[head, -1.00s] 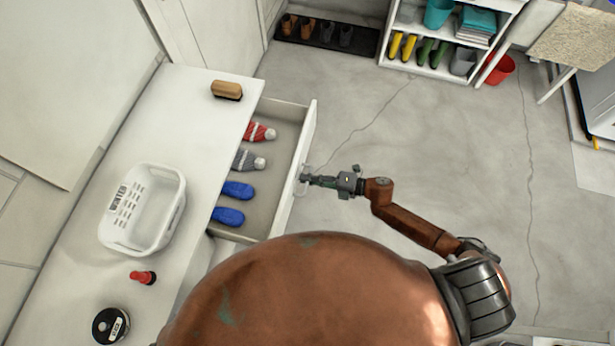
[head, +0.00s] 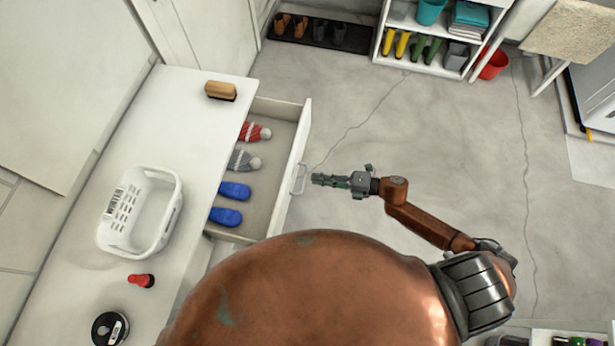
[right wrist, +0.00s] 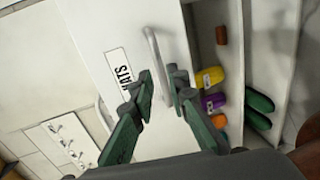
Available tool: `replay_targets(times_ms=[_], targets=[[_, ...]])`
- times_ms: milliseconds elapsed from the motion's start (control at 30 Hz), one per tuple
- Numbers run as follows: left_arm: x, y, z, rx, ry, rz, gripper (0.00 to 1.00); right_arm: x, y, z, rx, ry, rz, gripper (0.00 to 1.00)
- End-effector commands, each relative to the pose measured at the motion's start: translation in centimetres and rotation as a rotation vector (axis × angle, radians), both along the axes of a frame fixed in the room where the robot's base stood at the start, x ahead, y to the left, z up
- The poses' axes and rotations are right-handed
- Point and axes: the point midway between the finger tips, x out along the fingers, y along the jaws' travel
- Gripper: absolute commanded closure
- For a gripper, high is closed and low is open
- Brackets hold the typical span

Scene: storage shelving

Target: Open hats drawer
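The white hats drawer (head: 297,155) stands pulled out from the white counter unit in the head view. Inside lie a red knit hat (head: 255,132), a grey knit hat (head: 243,160) and two blue items (head: 233,191). The drawer front carries a bar handle (head: 299,179). In the right wrist view the front shows a HATS label (right wrist: 120,73) and the handle (right wrist: 157,62). My left gripper is not in view.
The counter (head: 187,140) bears a brush (head: 220,91), a white basket (head: 140,245), a red object (head: 141,281) and a black round tin (head: 110,328). A boot shelf (head: 430,62) and red bucket (head: 493,65) stand at the back. The floor right of the drawer is clear.

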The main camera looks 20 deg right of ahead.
Motion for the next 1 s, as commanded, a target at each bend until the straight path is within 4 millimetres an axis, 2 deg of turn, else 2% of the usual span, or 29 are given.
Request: replay_targets(times_ms=[100,333,500,1000], targets=[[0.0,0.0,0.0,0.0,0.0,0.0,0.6,-1.2,-2.2,0.4,-0.002,0.001,-0.001,0.85],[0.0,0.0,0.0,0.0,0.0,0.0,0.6,-2.7,-4.9,1.1,-0.002,0.001,-0.001,0.85],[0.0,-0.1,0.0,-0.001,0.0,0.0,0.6,-3.0,-5.4,1.3,-0.001,-0.001,-0.001,0.85],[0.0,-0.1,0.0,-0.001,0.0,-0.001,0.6,-3.0,-5.4,1.3,-0.001,-0.001,-0.001,0.85]])
